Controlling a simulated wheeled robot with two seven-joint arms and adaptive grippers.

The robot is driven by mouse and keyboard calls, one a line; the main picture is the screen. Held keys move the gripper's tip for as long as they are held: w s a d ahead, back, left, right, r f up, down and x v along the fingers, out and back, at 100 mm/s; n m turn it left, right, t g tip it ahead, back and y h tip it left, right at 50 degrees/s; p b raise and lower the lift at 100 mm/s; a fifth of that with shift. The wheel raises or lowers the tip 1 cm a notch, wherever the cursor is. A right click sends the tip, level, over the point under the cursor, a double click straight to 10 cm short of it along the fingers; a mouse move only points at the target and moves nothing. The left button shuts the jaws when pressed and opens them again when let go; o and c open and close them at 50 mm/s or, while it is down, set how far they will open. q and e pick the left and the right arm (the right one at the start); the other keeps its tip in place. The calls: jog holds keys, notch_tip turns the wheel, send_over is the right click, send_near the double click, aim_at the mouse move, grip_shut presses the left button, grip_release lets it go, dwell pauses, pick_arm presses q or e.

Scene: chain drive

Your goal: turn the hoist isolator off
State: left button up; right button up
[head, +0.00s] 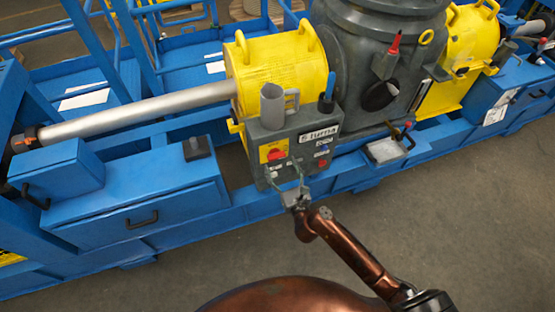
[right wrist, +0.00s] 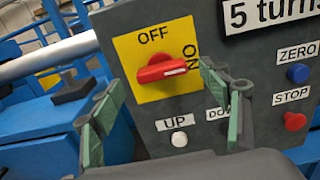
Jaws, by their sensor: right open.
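The hoist isolator is a red rotary knob (right wrist: 163,69) on a yellow plate (right wrist: 124,47), on the front of a grey control box (head: 312,143). OFF is printed above the knob and ON, turned sideways, to its right. The knob's white mark points right, towards ON. In the head view the yellow plate (head: 265,152) is small, on the box's left side. My right gripper (head: 287,179) is open in front of the box, below the plate. In the right wrist view its green-padded fingers (right wrist: 160,113) stand apart, below and either side of the knob, with nothing between them. My left gripper is out of view.
The box also has a white UP button (right wrist: 179,139), a partly hidden DOWN label, a blue ZERO button (right wrist: 298,73) and a red STOP button (right wrist: 295,121). A grey mug (head: 272,106) and a blue-handled tool (head: 327,97) stand on top. A blue frame (head: 135,190) runs behind.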

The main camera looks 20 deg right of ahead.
aim_at(277, 159)
jog(key=shift+w+f+b, duration=0.1)
jog(key=shift+w+b, duration=0.25)
jog(key=shift+w, duration=1.5)
jog(key=shift+c, duration=0.7)
